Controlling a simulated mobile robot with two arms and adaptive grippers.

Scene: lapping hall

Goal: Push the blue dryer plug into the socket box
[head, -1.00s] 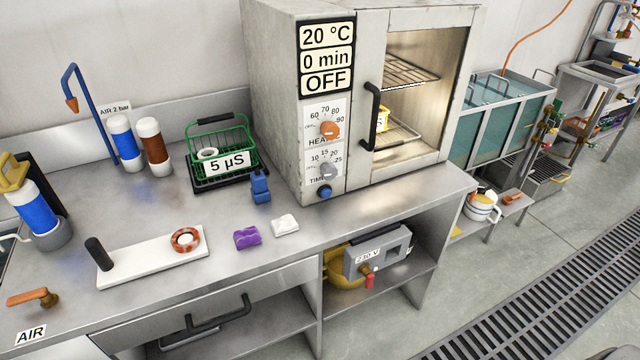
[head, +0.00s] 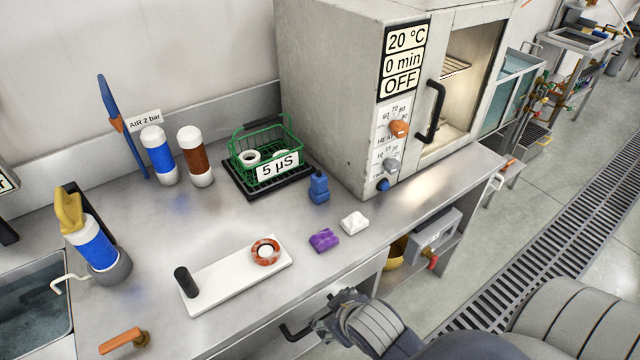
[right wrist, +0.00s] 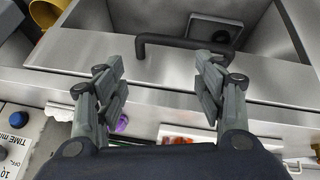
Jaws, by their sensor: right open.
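The blue dryer plug (head: 318,188) stands upright on the steel bench, in front of the green basket and left of the oven. The grey socket box (head: 436,233) sits under the bench top at the right, with a red-handled valve at its front. My right gripper (head: 328,318) is at the bench's front edge near a drawer handle, well apart from the plug and the box. In the right wrist view its two fingers (right wrist: 160,90) are spread with nothing between them. My left gripper is not in view.
A purple block (head: 323,240) and a white block (head: 353,222) lie in front of the plug. A white board (head: 230,285) with a copper ring lies to their left. The oven (head: 335,95) stands behind at the right. The dark drawer handle (right wrist: 185,42) is close to my right fingers.

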